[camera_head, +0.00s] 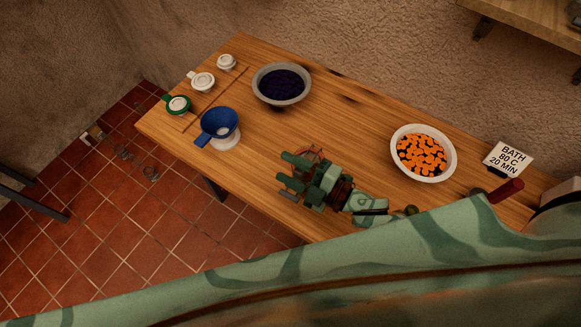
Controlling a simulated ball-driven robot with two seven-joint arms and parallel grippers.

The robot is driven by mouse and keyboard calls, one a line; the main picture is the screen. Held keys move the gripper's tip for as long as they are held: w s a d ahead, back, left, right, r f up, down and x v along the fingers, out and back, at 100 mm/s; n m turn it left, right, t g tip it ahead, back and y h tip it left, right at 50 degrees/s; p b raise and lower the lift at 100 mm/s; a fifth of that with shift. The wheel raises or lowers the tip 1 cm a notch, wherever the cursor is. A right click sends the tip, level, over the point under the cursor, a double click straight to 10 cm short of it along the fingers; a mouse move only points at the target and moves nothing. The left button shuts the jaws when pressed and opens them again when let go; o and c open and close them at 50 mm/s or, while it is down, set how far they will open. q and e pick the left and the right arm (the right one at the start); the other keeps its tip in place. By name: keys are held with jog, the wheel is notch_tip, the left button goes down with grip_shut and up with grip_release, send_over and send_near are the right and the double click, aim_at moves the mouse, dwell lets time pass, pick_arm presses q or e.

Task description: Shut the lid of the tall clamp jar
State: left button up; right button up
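A glassy shape with reddish wire or rim (317,153) shows just behind my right gripper, near the table's middle front. It may be the tall clamp jar, but the gripper hides most of it, and I cannot tell how its lid stands. My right gripper (291,173) is over the table, its green fingers pointing left and spread apart. I cannot tell whether a finger touches the glassy shape. My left gripper is not in view.
A blue funnel (218,122) sits over a pale vessel at the table's left. Small round white-topped pieces (203,82) line the left end. A bowl of dark fruit (282,84), a bowl of orange pieces (423,153) and a sign (508,157) stand farther right.

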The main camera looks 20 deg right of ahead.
jog(key=shift+r, duration=0.1)
jog(key=s+a+r+p, duration=0.1)
jog(key=s+a+r, duration=0.2)
jog(key=s+r, duration=0.9)
jog(key=shift+s+a+r, duration=0.3)
jog(key=shift+s+r, duration=0.1)
jog(key=shift+s, duration=0.35)
